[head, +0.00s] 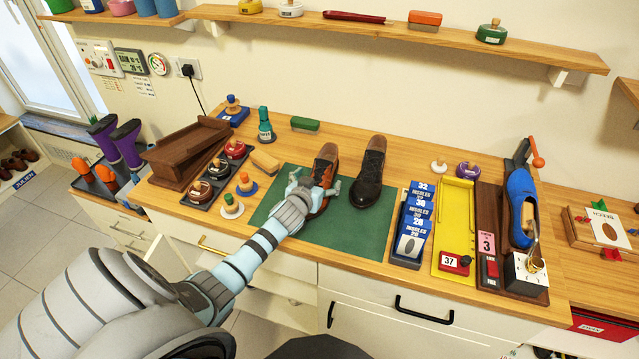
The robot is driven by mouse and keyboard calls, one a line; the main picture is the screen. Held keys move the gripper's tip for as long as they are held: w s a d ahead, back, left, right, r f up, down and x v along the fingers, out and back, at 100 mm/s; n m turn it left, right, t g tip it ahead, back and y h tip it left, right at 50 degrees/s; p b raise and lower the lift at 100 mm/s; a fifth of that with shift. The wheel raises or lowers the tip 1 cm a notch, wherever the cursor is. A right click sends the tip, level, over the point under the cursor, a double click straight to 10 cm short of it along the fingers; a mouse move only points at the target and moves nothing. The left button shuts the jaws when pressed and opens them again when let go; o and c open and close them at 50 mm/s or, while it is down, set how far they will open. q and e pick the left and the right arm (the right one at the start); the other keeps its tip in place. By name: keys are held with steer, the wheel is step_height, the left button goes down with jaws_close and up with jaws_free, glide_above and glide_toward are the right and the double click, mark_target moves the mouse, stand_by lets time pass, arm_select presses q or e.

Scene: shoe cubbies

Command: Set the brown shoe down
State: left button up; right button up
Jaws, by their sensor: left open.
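My right gripper is not in view.
Blue insole boxes (417,211) and a yellow tray (455,222) stand right of the mat. Polish tins (235,149), brushes and a wooden ramp (187,150) are on the left. The front of the mat is clear. A shelf (400,36) runs above the bench.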

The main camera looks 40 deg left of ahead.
arm_select(q)
steer(key=c, duration=1.6)
steer(key=shift+r, duration=0.1)
steer(key=shift+c, duration=0.6)
